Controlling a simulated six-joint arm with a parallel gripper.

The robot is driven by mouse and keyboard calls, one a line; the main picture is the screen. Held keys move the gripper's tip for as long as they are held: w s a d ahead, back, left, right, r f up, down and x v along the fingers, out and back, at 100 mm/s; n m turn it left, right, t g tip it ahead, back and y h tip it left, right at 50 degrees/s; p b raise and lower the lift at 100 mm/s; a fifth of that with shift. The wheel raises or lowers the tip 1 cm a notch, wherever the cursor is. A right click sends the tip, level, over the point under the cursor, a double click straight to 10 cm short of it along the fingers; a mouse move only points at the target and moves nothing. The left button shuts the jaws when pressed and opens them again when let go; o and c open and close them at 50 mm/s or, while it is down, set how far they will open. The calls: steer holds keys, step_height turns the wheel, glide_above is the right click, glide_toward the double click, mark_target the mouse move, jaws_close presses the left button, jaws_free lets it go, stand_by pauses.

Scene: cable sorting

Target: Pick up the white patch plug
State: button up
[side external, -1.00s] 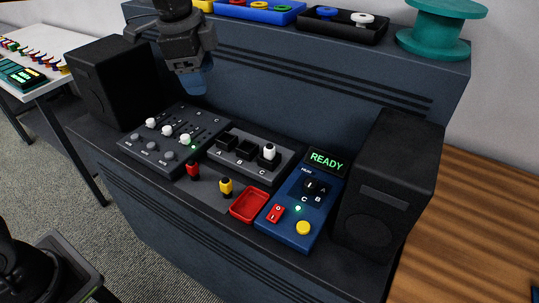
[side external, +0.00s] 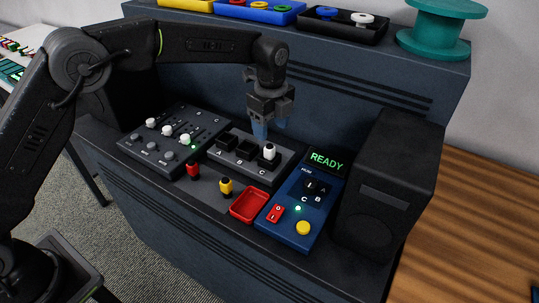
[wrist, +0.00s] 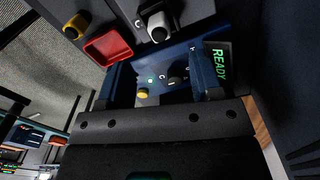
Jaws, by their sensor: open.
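The white patch plug (side external: 269,152) stands upright in the socket marked C on the grey patch block (side external: 222,155). In the wrist view the white plug (wrist: 157,25) is at the top middle, beyond my fingertips. My gripper (side external: 269,132) is above the patch block, pointing down, just above and slightly behind the plug in the side view. Its blue fingers (wrist: 155,70) are apart with nothing between them. The plug is outside the fingers.
A blue panel (side external: 298,215) with a READY display and knob is right of the block. A red tray (side external: 249,205), yellow plug (side external: 226,187) and red plug (side external: 193,170) are in front. A slider mixer (side external: 170,145) is left; a black speaker (side external: 385,185) stands right.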

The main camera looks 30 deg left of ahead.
mark_target(270, 145)
steer(key=f, duration=0.7)
steer(key=shift+a+f, duration=0.2)
steer(key=c, duration=1)
steer(key=shift+r, duration=0.15)
